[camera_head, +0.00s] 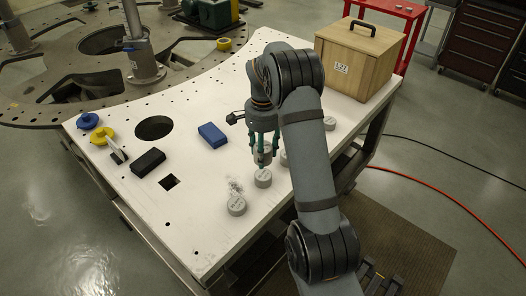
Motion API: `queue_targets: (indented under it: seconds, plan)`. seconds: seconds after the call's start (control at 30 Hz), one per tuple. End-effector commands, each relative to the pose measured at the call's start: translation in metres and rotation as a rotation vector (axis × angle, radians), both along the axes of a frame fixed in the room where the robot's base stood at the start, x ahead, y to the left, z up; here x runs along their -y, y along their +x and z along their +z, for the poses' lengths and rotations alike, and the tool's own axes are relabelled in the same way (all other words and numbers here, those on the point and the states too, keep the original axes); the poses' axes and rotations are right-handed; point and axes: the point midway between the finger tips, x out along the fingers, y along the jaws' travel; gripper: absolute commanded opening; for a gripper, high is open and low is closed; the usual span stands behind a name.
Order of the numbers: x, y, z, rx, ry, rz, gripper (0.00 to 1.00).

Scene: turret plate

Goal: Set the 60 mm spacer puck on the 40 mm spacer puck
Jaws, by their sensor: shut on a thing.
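My gripper (262,152) is over the middle of the white table, pointing down, with its green fingers shut on a pale spacer puck (261,159). Directly below in the picture, another pale round puck (263,179) sits on the table. The held puck appears just above or behind this one; I cannot tell whether they touch. A third pale puck (237,206) sits to the lower left. The size markings are too small to read, so I cannot tell which is the 60 mm or the 40 mm one.
Another puck (284,158) is partly hidden by my arm, and one more (330,123) sits right of it. A blue block (212,135), a black block (148,161), yellow and blue items and a wooden box (359,60) stand on the table (200,245). The table has holes.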

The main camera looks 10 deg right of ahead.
Motion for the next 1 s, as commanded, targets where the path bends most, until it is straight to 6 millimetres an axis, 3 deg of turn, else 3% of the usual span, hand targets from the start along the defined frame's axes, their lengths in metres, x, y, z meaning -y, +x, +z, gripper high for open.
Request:
queue_targets:
  seconds: [1.0]
  plan:
    - [0.0, 0.0, -0.055, 0.001, 0.0, 0.001, 0.02]
